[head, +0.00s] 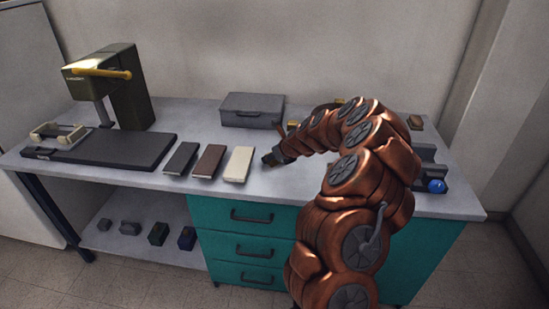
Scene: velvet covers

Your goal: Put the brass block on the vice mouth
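My gripper (271,159) is low over the bench, just right of a cream slab; it is small and dark, and I cannot tell whether its fingers are open or hold anything. A small yellowish piece (292,125), possibly the brass block, shows behind my arm, partly hidden. A grey device with a blue ball (436,186), possibly the vice, stands at the bench's right end. My arm covers much of it, and its mouth cannot be made out.
A dark green machine (130,85) stands on a black base (105,148) at left, with a small cream-ended clamp (58,134). Black (181,158), brown (209,161) and cream (239,164) slabs lie mid-bench.

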